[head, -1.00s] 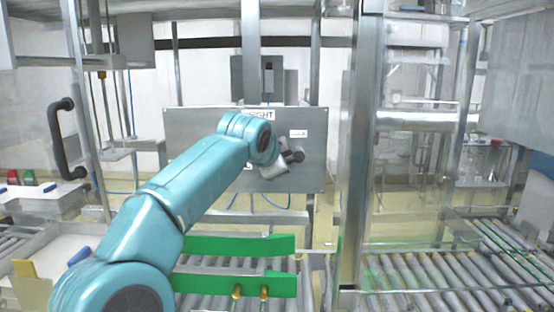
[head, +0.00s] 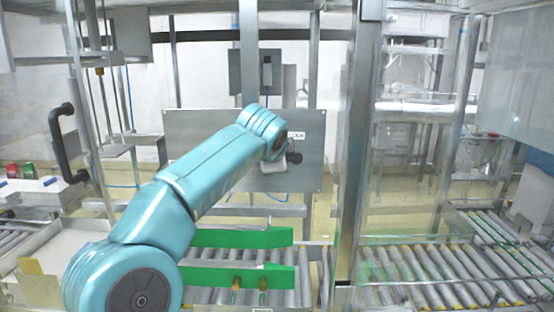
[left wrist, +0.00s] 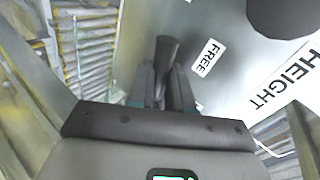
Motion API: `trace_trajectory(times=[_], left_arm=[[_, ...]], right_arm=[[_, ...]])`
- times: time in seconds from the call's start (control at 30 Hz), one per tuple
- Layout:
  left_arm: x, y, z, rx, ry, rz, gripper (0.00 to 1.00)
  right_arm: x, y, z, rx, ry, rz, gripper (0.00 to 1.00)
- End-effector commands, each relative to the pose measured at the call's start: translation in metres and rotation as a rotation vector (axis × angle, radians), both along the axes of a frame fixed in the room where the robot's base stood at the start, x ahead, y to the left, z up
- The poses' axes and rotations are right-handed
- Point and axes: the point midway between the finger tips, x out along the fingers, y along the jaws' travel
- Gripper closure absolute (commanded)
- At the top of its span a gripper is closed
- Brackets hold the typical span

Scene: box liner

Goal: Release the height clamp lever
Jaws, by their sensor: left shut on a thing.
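The grey height clamp panel (head: 312,175) stands upright at the middle of the head view. In the left wrist view its HEIGHT label (left wrist: 282,88) and FREE label (left wrist: 207,57) are readable. A dark lever (left wrist: 167,50) stands out beside the FREE label. My left gripper (left wrist: 163,80) is shut on this lever, with one finger on each side. In the head view my left arm hides the lever and most of the gripper. A dark round knob (head: 294,158) shows right of my wrist and also at the top of the wrist view (left wrist: 283,15).
Green rails (head: 240,276) and roller conveyors (head: 430,275) lie below the panel. A metal post (head: 355,150) stands to its right. A black handle (head: 62,145) is at the left. A small label (head: 297,135) is on the panel.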

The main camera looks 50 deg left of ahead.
Motion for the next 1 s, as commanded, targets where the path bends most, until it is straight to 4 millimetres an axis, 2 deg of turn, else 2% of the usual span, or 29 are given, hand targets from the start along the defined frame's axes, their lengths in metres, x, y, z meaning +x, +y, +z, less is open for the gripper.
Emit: trace_trajectory(times=[0.1, 0.13, 0.2, 0.5, 0.63, 1.0], left_arm=[[-0.001, 0.000, 0.000, 0.000, 0.004, 0.001, 1.00], [-0.001, 0.000, 0.000, 0.000, 0.003, 0.000, 0.77], [-0.001, 0.000, 0.000, 0.001, 0.003, 0.000, 0.55], [-0.001, -0.001, 0.001, 0.001, 0.001, -0.001, 0.55], [-0.007, -0.008, 0.006, 0.000, -0.002, -0.001, 0.55], [-0.063, -0.062, 0.058, 0.001, -0.006, -0.007, 0.55]], right_arm=[[0.000, 0.000, 0.000, 0.000, 0.000, 0.000, 1.00], [0.000, 0.000, 0.000, 0.000, 0.000, 0.000, 1.00], [0.000, 0.000, 0.000, 0.000, 0.000, 0.000, 1.00], [0.000, 0.000, 0.000, 0.000, 0.000, 0.000, 1.00], [0.000, 0.000, -0.004, 0.000, 0.000, 0.000, 1.00], [0.000, 0.000, -0.016, 0.000, 0.000, 0.000, 1.00]])
